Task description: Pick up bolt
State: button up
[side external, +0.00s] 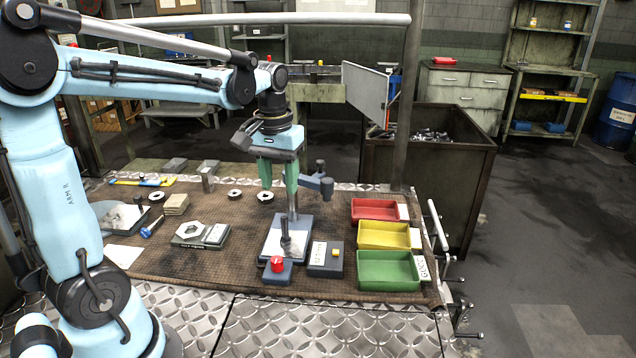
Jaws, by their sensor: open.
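My gripper (278,182) points down over the bench, its two green fingers spread apart with nothing seen between them. It hangs in front of or beside the post of a grey-blue stand (270,248); I cannot tell its exact depth. A small dark upright piece (285,243) on the front of the stand's base may be the bolt, but it is too small to be sure. The gripper is well above it and apart from it.
Red (374,210), yellow (385,236) and green (388,272) trays stand at the bench's right. A red-button box (277,272) sits before the stand. A hexagonal nut-shaped piece (189,231) and blocks lie left. A large metal bin (455,170) stands behind the bench.

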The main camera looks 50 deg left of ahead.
aim_at(284, 217)
jog(key=shift+w+a+f, duration=0.15)
jog(key=shift+a+f, duration=0.1)
jog(key=shift+a, duration=0.15)
notch_tip(284, 217, down, 6)
jog(key=shift+f, duration=0.25)
jog(key=shift+w+d+f, duration=0.1)
jog(key=shift+d+f, duration=0.1)
jog(key=shift+f, duration=1.15)
jog(key=shift+w+d+f, duration=0.1)
jog(key=shift+d+f, duration=0.05)
jog(key=shift+f, duration=1.15)
grip_shut()
